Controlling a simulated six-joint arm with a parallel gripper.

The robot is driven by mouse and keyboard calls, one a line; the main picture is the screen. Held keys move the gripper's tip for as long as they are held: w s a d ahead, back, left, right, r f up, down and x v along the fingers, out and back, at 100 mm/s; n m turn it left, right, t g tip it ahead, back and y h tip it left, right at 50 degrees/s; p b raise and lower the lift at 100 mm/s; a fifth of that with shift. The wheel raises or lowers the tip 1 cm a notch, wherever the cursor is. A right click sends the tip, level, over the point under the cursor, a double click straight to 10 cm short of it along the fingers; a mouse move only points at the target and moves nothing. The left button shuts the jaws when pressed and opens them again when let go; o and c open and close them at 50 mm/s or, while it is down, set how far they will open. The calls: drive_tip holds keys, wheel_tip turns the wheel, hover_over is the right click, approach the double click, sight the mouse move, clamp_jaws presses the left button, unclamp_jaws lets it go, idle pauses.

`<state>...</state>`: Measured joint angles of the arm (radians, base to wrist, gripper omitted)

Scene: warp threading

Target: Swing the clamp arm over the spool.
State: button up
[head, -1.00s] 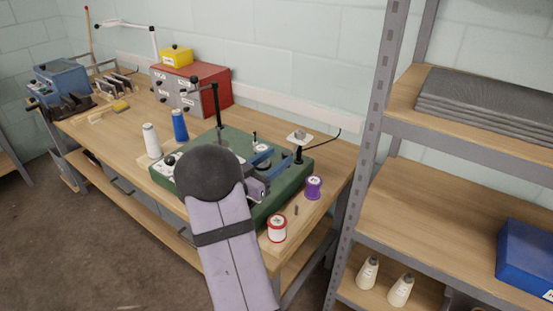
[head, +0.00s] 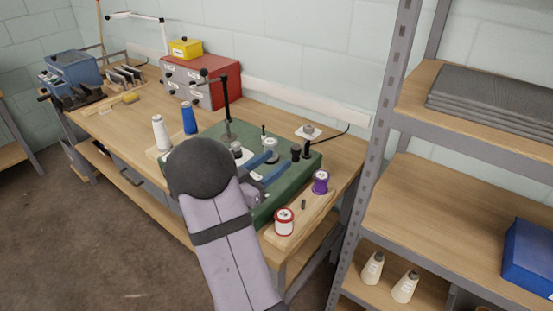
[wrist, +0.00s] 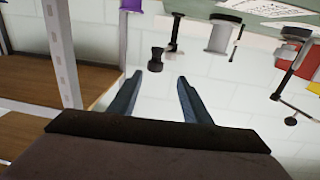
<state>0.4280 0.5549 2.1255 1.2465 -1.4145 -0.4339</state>
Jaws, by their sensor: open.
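A pale spool (head: 271,144) stands on the green board (head: 215,135). In the wrist view it appears as a light flanged cylinder (wrist: 223,36), right of my fingers. A black post (head: 307,149) and a black knob (head: 296,152) stand close together right of the spool. They appear to belong to the clamp arm; the wrist view shows the knob (wrist: 156,60) just beyond my fingertips and roughly between them. The arm does not visibly lie over the spool. My gripper (head: 283,162) is open and empty, its blue fingers (wrist: 160,78) apart. My wrist hides part of the board.
A purple spool (head: 320,182) and a red-and-white spool (head: 284,222) stand at the front right. A metal shelf (head: 385,120) stands right of the bench.

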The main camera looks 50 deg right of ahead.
drive_tip(key=shift+a, duration=1.6)
drive_tip(key=shift+p, duration=0.3)
